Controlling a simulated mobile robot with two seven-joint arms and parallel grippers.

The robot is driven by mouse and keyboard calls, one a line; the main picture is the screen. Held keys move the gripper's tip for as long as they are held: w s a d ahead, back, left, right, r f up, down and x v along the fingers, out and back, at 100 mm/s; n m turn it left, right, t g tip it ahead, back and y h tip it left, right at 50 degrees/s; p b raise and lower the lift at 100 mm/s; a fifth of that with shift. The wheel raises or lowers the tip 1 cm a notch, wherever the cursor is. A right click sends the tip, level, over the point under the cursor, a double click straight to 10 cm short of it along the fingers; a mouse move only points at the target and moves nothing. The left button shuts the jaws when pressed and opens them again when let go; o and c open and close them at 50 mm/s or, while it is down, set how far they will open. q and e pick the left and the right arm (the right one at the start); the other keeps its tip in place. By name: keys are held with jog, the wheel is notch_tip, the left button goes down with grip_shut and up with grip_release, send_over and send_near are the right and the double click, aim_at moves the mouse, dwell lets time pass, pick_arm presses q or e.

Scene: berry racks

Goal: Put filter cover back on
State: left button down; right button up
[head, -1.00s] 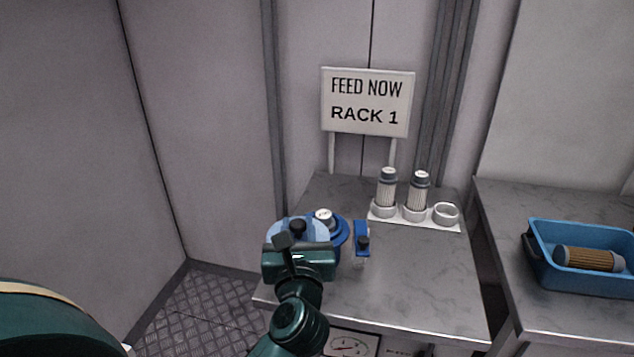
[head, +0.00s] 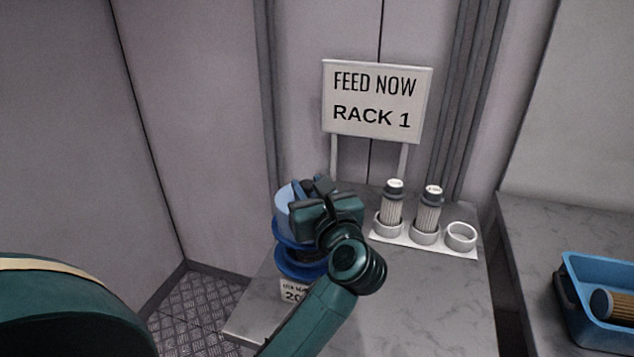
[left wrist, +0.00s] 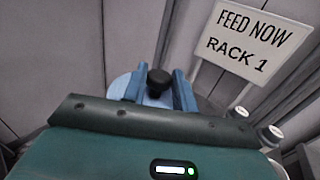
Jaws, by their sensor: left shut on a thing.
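My left gripper (head: 318,190) is shut on the light blue filter cover (head: 284,216), which has a dark blue rim. In the left wrist view, the cover (left wrist: 150,99) shows beyond my gripper (left wrist: 156,84), its black knob between the blue fingers. The cover is above the blue-ringed filter housing (head: 303,268), which stands on the grey bench and bears a partly hidden label. A narrow gap seems to show between them; I cannot tell whether they touch anywhere. The gripper and arm hide part of both. My right gripper is not in view.
A white rack (head: 403,240) behind to the right holds two upright filters (head: 392,207) and one empty ring (head: 461,237). A sign (head: 376,100) stands behind. A blue bin (head: 610,270) with a brown filter is on the right bench. The bench front (head: 420,310) is clear.

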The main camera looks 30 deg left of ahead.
pick_arm(q)
jog(key=shift+s+f+b, duration=0.2)
jog(key=shift+f+b, duration=0.15)
jog(key=shift+f, duration=0.15)
jog(key=shift+f+b, duration=0.3)
jog(key=shift+f, duration=0.1)
notch_tip(320, 180, down, 2)
jog(key=shift+f+b, duration=0.2)
jog(key=shift+b, duration=0.8)
notch_tip(320, 180, down, 2)
jog(key=shift+b, duration=0.9)
jog(key=shift+f, duration=0.3)
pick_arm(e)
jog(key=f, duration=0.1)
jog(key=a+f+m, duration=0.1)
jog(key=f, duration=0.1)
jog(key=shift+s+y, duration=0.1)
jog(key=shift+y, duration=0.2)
pick_arm(q)
jog(key=shift+f+b, duration=0.25)
jog(key=shift+b, duration=0.3)
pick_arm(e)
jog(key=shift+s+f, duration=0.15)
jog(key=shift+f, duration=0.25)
pick_arm(q)
jog(key=c, duration=1)
grip_release()
jog(key=shift+c, duration=0.2)
